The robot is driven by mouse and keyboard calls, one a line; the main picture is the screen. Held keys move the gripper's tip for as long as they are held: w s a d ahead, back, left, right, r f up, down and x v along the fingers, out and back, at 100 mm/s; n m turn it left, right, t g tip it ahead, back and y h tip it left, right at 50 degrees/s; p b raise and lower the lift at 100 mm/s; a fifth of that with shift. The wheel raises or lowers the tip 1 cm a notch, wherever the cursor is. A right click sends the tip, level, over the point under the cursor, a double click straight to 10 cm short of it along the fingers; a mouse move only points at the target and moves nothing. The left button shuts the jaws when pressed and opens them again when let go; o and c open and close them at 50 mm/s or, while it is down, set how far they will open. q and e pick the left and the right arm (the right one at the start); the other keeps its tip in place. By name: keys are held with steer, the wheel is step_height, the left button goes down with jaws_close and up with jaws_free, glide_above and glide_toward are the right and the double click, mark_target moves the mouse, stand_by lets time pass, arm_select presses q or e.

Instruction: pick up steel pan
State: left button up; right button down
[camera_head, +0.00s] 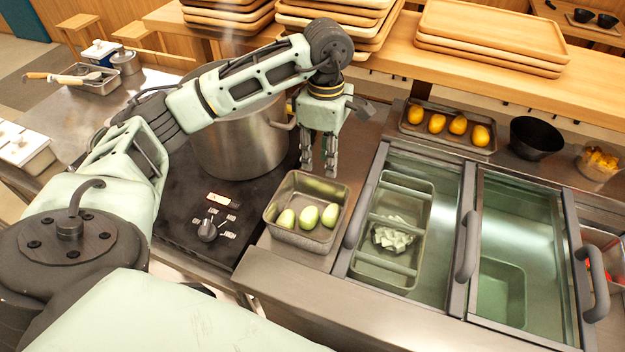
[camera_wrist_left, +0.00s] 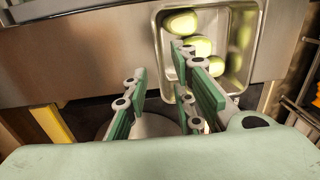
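A rectangular steel pan (camera_head: 296,236) holds several green oval vegetables (camera_head: 309,216) and stands on the steel counter, just right of the stove. In the left wrist view the pan (camera_wrist_left: 249,48) is at the upper right, with the green vegetables (camera_wrist_left: 198,46) inside. My left gripper (camera_head: 319,166) points down above the pan's far edge. Its fingers are apart with nothing between them, as the left wrist view also shows (camera_wrist_left: 163,88). I cannot tell from these views whether a fingertip touches the rim. My right gripper is not in view.
A large steel pot (camera_head: 232,150) stands on the black stove, partly behind my left arm. Glass-lidded wells with handles (camera_head: 466,245) lie right of the pan. A tray of yellow fruit (camera_head: 447,143) and a black bowl (camera_head: 536,138) are behind. Wooden trays (camera_head: 490,38) sit on the shelf.

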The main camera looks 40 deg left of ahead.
mark_target(322, 179)
arm_select(q)
steer(key=shift+s+a+f, duration=0.1)
steer(key=shift+a+f, duration=0.1)
steer(key=f+p, duration=0.3)
steer(key=f, duration=0.3)
steer(key=shift+d+f, duration=0.2)
steer(key=shift+f, duration=0.35)
steer(key=shift+c, duration=0.2)
jaws_close()
